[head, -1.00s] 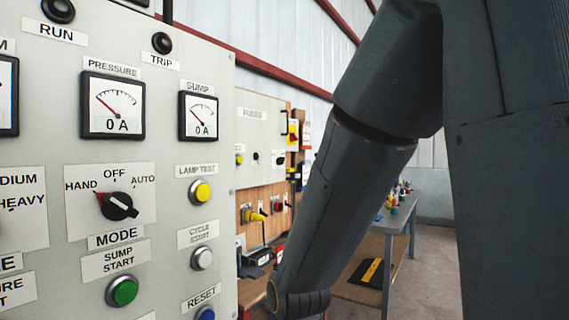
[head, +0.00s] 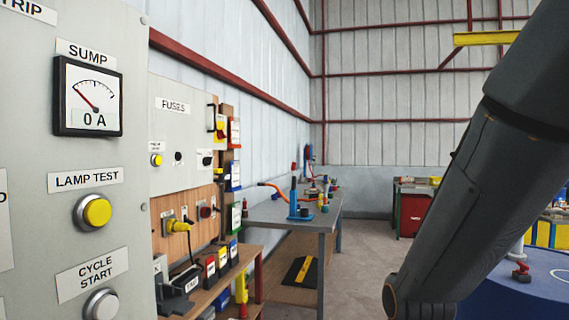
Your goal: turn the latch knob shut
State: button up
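No latch knob that I can identify shows in the head view, and no autoclave door is clearly in sight. My arm comes in from the upper right and runs down to the lower middle. My gripper is outside the picture, so its state is hidden.
A grey control panel (head: 110,150) fills the left side, with a sump gauge (head: 88,97), a yellow lamp test button (head: 97,212) and a cycle start button (head: 101,305). Beyond it stand a fuse box (head: 180,130) and a grey workbench (head: 265,212). Open floor (head: 355,265) lies right of the bench.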

aim_at(207, 161)
jog(key=z, duration=0.25)
jog(key=i, duration=2.65)
jog(key=u, duration=1)
